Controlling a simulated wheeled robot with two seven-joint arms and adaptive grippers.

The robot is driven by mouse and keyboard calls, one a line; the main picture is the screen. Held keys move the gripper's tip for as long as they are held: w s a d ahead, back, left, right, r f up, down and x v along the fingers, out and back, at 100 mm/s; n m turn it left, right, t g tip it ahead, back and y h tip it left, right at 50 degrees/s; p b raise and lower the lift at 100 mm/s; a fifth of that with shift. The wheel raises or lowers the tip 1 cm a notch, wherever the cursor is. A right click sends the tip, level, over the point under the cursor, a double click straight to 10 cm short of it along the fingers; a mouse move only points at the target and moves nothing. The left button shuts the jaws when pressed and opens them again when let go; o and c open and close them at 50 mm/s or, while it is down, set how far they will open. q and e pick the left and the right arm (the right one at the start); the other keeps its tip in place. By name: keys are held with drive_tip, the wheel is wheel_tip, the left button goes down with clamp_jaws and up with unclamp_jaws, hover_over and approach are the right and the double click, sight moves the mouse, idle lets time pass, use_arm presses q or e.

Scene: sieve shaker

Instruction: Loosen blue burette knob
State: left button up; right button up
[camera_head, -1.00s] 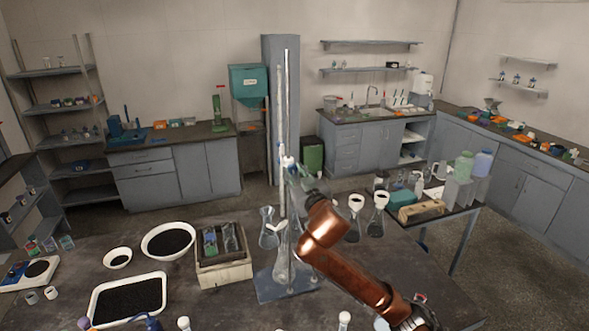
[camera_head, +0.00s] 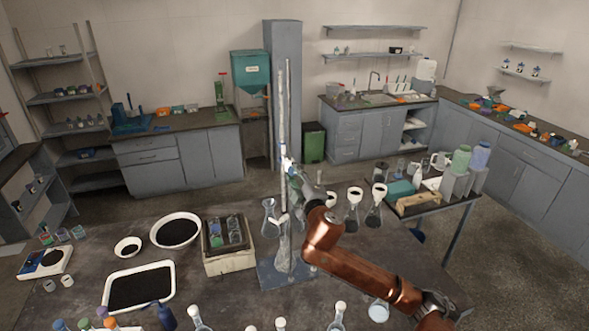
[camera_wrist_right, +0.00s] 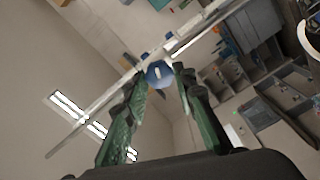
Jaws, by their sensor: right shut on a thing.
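The burette (camera_head: 281,115) stands upright on its stand, whose blue-grey base (camera_head: 268,277) rests on the dark bench. In the right wrist view the blue burette knob (camera_wrist_right: 159,73) lies between my two green fingertips at the slanting burette tube (camera_wrist_right: 118,88). My right gripper (camera_wrist_right: 160,80) is shut on this knob. In the head view my right gripper (camera_head: 293,172) reaches the middle of the burette from the right; the knob is too small there to make out clearly. A flask (camera_head: 284,255) stands on the base below the burette. My left gripper is not in view.
Dark-filled flasks (camera_head: 374,212) stand to the right. Several bottles and flasks (camera_head: 165,316) line the front edge.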

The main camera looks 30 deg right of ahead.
drive_tip(key=n+p, duration=0.2)
drive_tip(key=n, duration=0.1)
drive_tip(key=shift+f+n+p, duration=0.1)
drive_tip(key=shift+n+p, duration=0.35)
drive_tip(key=shift+n, duration=0.45)
drive_tip(key=o, duration=1.1)
drive_tip(key=shift+o, duration=0.2)
drive_tip(key=shift+s, duration=0.2)
drive_tip(key=v, duration=1.1)
drive_tip(key=shift+s+a, duration=0.2)
drive_tip(key=shift+s, duration=0.1)
